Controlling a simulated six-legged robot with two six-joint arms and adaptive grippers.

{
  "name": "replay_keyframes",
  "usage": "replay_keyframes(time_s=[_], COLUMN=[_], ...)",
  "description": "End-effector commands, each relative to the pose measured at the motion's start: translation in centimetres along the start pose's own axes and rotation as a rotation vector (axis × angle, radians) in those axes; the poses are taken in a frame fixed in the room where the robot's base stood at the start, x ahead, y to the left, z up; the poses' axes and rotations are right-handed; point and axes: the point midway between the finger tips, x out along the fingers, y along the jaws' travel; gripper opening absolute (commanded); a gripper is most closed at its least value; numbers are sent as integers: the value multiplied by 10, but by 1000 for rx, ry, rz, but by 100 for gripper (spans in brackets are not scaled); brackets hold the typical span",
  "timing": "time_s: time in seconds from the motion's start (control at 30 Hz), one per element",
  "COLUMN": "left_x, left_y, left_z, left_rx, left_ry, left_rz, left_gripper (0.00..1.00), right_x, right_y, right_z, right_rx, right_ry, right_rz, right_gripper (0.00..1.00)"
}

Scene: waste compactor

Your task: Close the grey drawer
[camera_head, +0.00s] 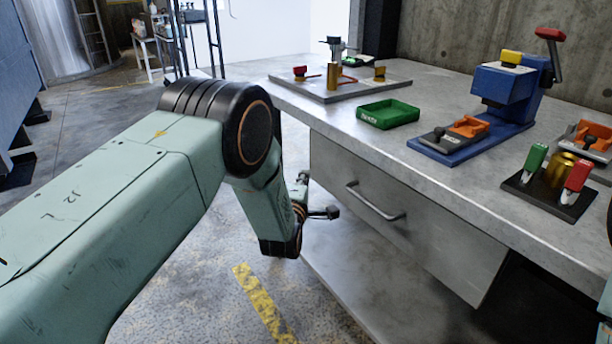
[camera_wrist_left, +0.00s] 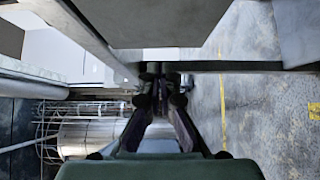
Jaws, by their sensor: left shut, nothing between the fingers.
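The grey drawer (camera_head: 400,215) is set under the workbench top, with a curved bar handle (camera_head: 375,203) on its front. Its front is close under the bench edge; I cannot tell exactly how far it stands out. My left gripper (camera_head: 325,212) is at the left end of the drawer front, left of the handle and not on it. Part of it is hidden behind my arm. In the left wrist view my left gripper (camera_wrist_left: 160,82) is shut and empty, below a grey panel. My right gripper does not show.
The workbench top (camera_head: 430,95) holds a green tray (camera_head: 388,113), a blue device (camera_head: 505,85), a fixture plate (camera_head: 340,88) and a dark holder with red and green items (camera_head: 550,190). A lower shelf (camera_head: 365,275) is under the drawer. The floor at left has a yellow stripe (camera_head: 262,305).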

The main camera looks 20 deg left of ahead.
Motion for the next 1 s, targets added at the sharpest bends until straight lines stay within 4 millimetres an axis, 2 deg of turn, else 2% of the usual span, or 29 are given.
replay_keyframes(time_s=[0.1,0.4,0.6,0.77,0.87,0.93,1.0], left_x=[-20,-71,-86,-89,-89,-92,-104], left_y=[3,2,2,1,-4,-15,-36], left_z=[2,2,2,1,1,1,1], left_rx=[2,1,0,15,103,219,368], left_ry=[-2,-1,0,0,-2,-15,-49], left_rz=[-5,-4,-1,-1,-22,-71,-160], left_gripper=[0,0,0,0,0,0,0], right_x=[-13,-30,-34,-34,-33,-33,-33], right_y=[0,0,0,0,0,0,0], right_z=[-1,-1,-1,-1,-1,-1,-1], right_rx=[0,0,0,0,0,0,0], right_ry=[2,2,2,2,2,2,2], right_rz=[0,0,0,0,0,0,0], right_gripper=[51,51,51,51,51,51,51])
